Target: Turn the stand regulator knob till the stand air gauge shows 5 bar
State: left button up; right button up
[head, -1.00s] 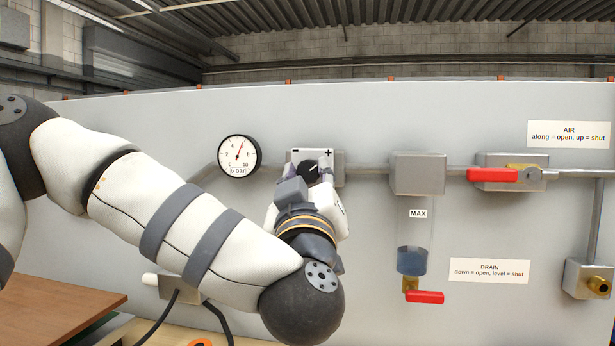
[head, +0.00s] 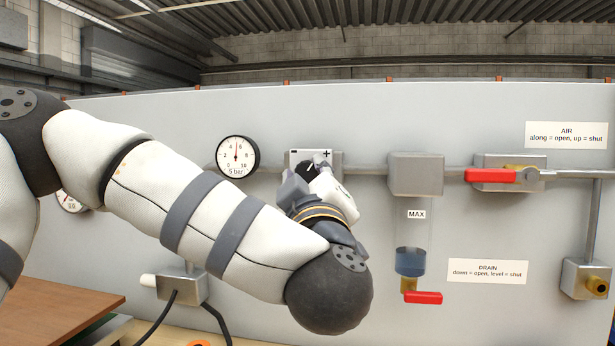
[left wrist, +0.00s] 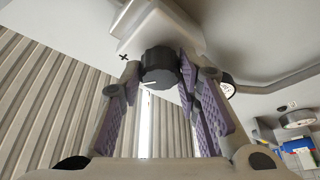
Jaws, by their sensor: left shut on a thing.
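The stand air gauge (head: 238,157) is a round white dial left of the regulator in the head view. Its needle points about straight up and its readout says 5 bar. The regulator (head: 336,160) is a grey block on the pipe with a minus and plus plate. My left gripper (head: 308,171) is at the front of it, tilted, and partly hides the knob. In the left wrist view the dark knob (left wrist: 159,66) with a white pointer line sits between the fingertips, and the gripper is shut on it. My right gripper is not in view.
Right of the regulator hang a filter bowl (head: 411,261) with blue liquid, a red drain handle (head: 424,297) set level, and a red air handle (head: 490,176) along the pipe. A second gauge (head: 70,203) shows partly behind my left arm. A wooden table (head: 60,305) stands lower left.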

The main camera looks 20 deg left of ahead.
pick_arm(q)
jog(key=o, duration=1.1)
jog(key=shift+w, duration=0.1)
jog(key=shift+o, duration=0.2)
jog(key=v, duration=1.2)
